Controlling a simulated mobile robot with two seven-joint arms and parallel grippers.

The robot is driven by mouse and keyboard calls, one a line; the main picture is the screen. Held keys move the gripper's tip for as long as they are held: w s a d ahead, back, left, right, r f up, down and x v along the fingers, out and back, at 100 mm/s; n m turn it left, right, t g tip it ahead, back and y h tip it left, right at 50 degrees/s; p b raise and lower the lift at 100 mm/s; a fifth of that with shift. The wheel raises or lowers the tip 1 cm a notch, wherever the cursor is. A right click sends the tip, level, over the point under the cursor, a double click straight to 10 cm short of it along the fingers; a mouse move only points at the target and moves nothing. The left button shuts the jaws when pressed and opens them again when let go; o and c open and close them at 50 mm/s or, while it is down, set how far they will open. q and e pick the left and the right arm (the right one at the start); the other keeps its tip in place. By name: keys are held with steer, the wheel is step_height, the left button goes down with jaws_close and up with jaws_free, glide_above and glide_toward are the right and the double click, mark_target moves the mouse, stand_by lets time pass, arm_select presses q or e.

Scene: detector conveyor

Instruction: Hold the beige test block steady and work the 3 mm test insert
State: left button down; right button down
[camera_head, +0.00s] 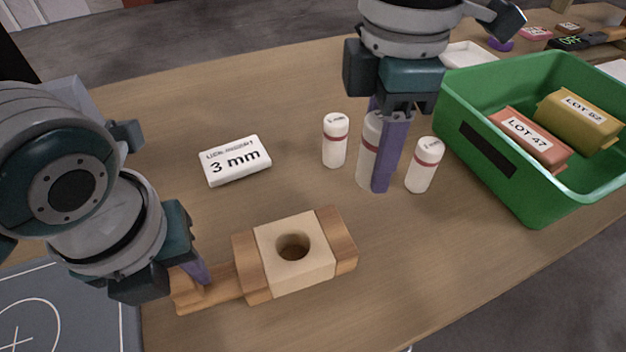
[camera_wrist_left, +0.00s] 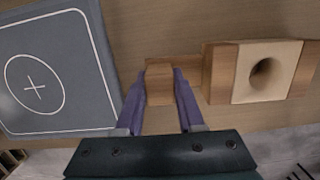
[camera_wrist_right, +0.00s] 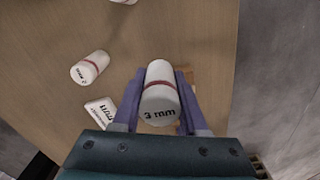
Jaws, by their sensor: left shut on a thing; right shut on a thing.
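The beige test block (camera_head: 294,250) has a round dark hole in its top and sits in a wooden holder (camera_head: 343,240) on the table. My left gripper (camera_head: 192,280) is shut on the holder's wooden handle (camera_wrist_left: 159,84), left of the block. My right gripper (camera_head: 388,150) is shut on a white insert with a red band (camera_head: 368,160), marked 3 mm in the right wrist view (camera_wrist_right: 159,92). It is upright, behind and right of the block. I cannot tell whether its base touches the table. A white 3 mm card (camera_head: 236,160) lies behind the block.
Two other white inserts stand on either side of my right gripper, one left (camera_head: 335,142) and one right (camera_head: 424,165). A green bin (camera_head: 500,170) with LOT 47 and LOT 52 packs stands at the right. A grey mat with a cross (camera_head: 70,310) lies front left.

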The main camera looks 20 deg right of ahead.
step_height(320, 180, down, 9)
stand_by(0.3)
steer(key=shift+c, duration=2.2)
jaws_free()
steer(key=shift+f, duration=0.1)
